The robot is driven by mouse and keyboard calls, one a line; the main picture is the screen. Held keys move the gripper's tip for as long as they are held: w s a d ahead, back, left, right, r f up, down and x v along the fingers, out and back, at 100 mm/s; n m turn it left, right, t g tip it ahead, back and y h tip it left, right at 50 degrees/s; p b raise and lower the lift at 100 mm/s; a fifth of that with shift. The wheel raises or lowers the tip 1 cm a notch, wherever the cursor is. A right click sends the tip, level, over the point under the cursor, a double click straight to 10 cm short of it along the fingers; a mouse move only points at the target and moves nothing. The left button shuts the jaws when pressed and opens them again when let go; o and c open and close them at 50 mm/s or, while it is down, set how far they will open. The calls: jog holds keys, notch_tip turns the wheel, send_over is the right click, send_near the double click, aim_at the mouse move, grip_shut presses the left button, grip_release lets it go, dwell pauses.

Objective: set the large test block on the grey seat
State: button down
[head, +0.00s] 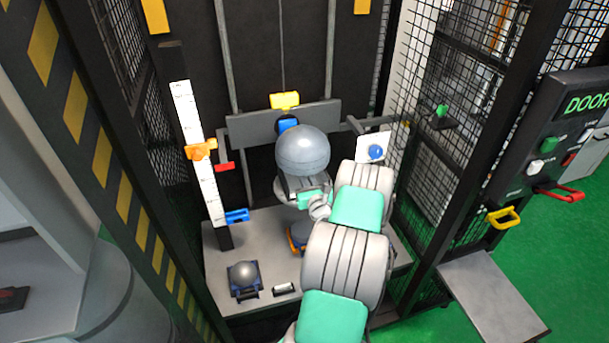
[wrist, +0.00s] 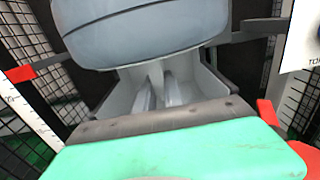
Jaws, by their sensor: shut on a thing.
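The large test block (head: 302,148) is a big blue-grey rounded body in the middle of the head view, in front of the dark tower back. In the wrist view the block (wrist: 140,30) fills the top. My gripper (head: 302,182) is right under it; in the wrist view the gripper's fingers (wrist: 160,93) are shut on a pale stem below the block. The block is held up, above the grey base plate (head: 265,228). I cannot make out a clear grey seat; my arm and gripper hide part of the tower's middle.
A small grey ball-topped block (head: 244,273) stands on the plate's front left, beside a small white cylinder (head: 284,289). An orange and blue part (head: 297,240) is partly hidden by my arm. A white scale post (head: 200,150) and mesh sides (head: 440,140) flank the space.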

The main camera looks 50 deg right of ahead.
dwell(0.6)
jog(key=shift+r, duration=0.1)
jog(key=c, duration=1.4)
grip_release()
jog(key=shift+s, duration=0.1)
jog(key=shift+o, duration=0.2)
jog(key=shift+a+f, duration=0.1)
jog(key=shift+f, duration=0.25)
jog(key=b+v, duration=0.2)
jog(key=v, duration=0.5)
jog(key=shift+r+b, duration=0.1)
jog(key=shift+b, duration=0.25)
jog(key=shift+s+a+r, duration=0.15)
jog(key=shift+s, duration=0.25)
